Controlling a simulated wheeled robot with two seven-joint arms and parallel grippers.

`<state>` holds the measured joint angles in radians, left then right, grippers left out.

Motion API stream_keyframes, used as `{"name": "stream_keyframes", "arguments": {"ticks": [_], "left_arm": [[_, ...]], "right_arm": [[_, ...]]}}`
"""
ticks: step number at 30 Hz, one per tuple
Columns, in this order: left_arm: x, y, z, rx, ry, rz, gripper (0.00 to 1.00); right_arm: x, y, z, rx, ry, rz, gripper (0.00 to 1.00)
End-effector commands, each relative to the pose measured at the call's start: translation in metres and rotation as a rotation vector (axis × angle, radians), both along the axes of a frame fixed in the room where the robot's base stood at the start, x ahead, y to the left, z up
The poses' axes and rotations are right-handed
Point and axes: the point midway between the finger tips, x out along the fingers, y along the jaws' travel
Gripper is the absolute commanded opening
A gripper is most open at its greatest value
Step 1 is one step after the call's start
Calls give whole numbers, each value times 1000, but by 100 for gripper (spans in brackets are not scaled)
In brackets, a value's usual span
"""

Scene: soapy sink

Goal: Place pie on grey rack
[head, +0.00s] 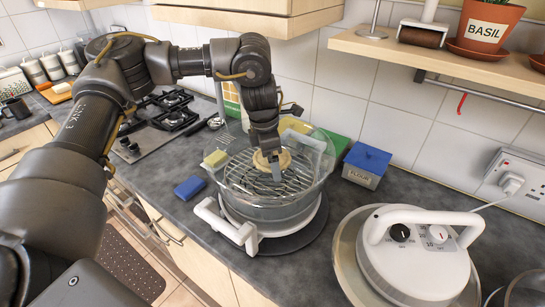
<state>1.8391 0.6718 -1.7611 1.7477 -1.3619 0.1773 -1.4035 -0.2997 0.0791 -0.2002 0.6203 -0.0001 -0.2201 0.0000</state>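A small round tan pie (286,160) is inside the clear glass bowl of a white-based cooker, over the grey wire rack (240,178). My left gripper (271,168) reaches straight down into the bowl and is shut on the pie, with a dark finger crossing the pie's near edge. The gripper hides part of the pie and rack. I cannot tell whether the pie's underside touches the rack. My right gripper is not in view.
The glass bowl (228,170) has a raised wall around the rack. The white cooker lid (415,250) with knobs lies at the right. A blue sponge (189,187) and a blue-lidded flour box (366,165) stand nearby. A shelf (440,62) overhangs at upper right.

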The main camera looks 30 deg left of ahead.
Motion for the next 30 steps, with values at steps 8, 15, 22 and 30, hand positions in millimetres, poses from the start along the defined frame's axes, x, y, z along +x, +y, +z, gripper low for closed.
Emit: {"name": "stream_keyframes", "arguments": {"ticks": [8, 15, 22, 30], "left_arm": [[0, 0, -3, 1, 1, 0, 100], [0, 1, 4, 0, -2, 0, 100], [-3, 6, 48, 1, -6, 1, 100], [-8, 12, 100, 1, -3, 0, 100]], "right_arm": [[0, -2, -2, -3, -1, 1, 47], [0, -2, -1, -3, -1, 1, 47], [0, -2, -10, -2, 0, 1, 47], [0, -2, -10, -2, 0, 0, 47]]}}
